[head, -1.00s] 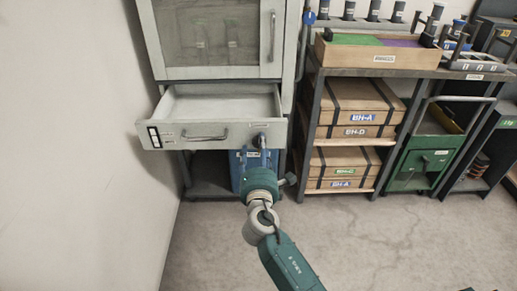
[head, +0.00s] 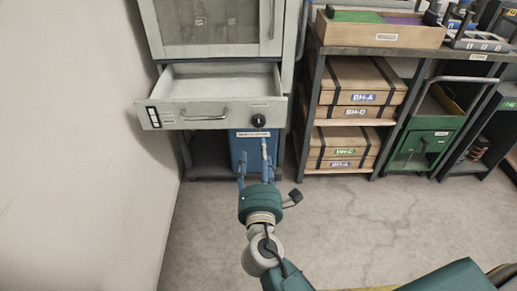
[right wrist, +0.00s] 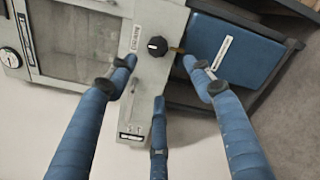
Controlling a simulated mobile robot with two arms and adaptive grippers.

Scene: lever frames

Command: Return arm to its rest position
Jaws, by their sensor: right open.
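My right gripper (head: 253,170) is open and empty. In the head view its blue fingers point up at the cabinet, below the drawer front and in front of a blue bin. In the right wrist view (right wrist: 158,72) its fingers are spread, with a black knob (right wrist: 157,46) showing between them. The drawer (head: 212,115) is pulled out and looks empty. Its front carries a bar handle (head: 205,117) and the black knob, also clear in the head view (head: 258,121). The gripper appears apart from the knob. My left gripper is not in view.
A blue bin (head: 248,160) stands under the drawer. A shelf with boxes (head: 365,80) and a green cart (head: 425,135) stand to the right. A white wall (head: 80,130) is close on the left. The floor (head: 350,220) in front is clear.

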